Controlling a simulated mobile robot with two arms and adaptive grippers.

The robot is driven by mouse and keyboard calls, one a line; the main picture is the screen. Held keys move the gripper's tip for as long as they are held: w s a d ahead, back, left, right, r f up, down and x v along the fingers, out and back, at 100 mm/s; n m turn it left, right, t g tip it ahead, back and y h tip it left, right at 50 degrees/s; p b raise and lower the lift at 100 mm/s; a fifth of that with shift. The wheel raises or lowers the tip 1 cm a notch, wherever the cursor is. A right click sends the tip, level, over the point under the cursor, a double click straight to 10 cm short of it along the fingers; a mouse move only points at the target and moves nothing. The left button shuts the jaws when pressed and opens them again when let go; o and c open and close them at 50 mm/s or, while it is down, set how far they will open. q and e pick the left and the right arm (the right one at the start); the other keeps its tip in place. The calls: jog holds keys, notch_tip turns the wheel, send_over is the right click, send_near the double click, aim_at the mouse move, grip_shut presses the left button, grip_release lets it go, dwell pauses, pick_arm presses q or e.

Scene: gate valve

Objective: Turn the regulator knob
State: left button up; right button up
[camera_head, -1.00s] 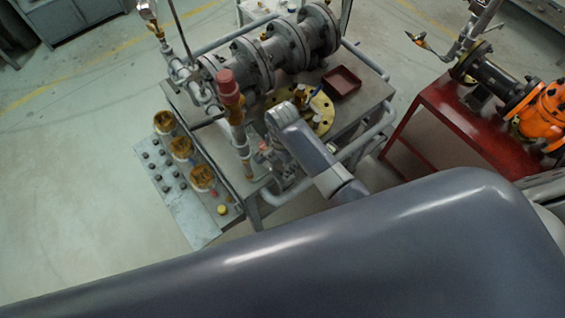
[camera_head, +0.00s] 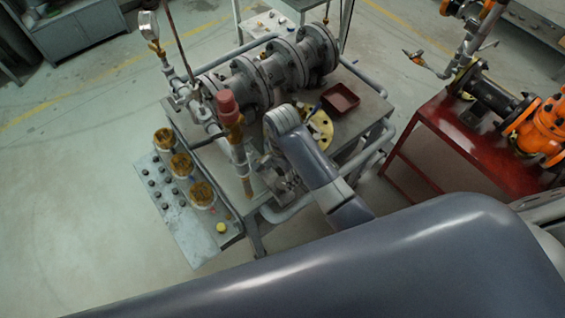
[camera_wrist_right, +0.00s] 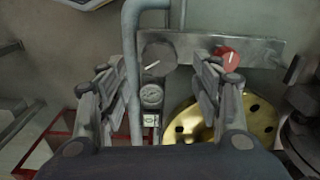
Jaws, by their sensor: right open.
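Two round knobs with white pointer lines show in the right wrist view on a grey metal plate: a dark grey knob (camera_wrist_right: 158,57) above a small gauge, and a red knob (camera_wrist_right: 229,59) to its right. I cannot tell which one is the regulator knob. My right gripper (camera_wrist_right: 155,72) is open, with its fingers spread on either side of the grey knob in the picture. Nothing is between the fingers, and I see no contact. In the head view the right gripper (camera_head: 282,180) is beside the bench's near edge; the knobs are hidden there. My left gripper is not in view.
A vertical grey pipe (camera_wrist_right: 132,60) passes close to the left finger in the wrist view. A brass flange (camera_wrist_right: 185,127) lies below right. In the head view the bench (camera_head: 357,113) carries large flanged pipes (camera_head: 270,75) and a red tray (camera_head: 340,98).

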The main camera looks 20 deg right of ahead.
aim_at(283, 182)
notch_tip(283, 182, up, 7)
jog(key=shift+f, duration=0.2)
